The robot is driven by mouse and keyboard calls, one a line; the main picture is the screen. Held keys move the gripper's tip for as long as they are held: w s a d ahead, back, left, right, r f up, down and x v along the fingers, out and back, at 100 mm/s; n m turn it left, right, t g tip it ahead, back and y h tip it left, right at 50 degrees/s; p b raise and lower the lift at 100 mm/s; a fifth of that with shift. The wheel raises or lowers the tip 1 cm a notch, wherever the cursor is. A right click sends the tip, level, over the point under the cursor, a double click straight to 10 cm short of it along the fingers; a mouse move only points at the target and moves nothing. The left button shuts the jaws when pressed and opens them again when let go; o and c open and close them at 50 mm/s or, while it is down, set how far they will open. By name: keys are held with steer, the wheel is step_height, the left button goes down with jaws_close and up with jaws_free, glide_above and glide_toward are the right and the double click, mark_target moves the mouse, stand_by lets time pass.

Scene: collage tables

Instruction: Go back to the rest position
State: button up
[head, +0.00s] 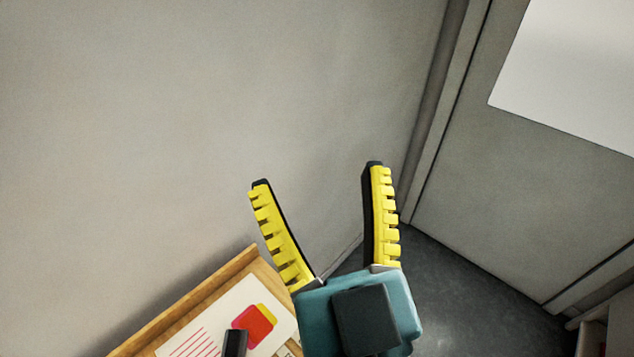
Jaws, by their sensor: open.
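The teal gripper body (407,300) overlaps the right end of a wooden table in the picture. The fingers point up in the picture, toward the grey wall. No rest position is marked in view.
The wooden table (180,313) at the lower left has a raised edge. On it lie a white sheet (273,296) with a red and yellow shape and red lines, and a black object (235,343). A grey wall (180,120) stands behind. Dark floor (470,290) shows at right, beside a door-like panel (480,170).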

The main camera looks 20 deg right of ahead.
step_height(320, 180, up, 32)
steer(key=p, duration=3.1)
steer(key=shift+p, duration=0.4)
steer(key=shift+a+f, duration=0.1)
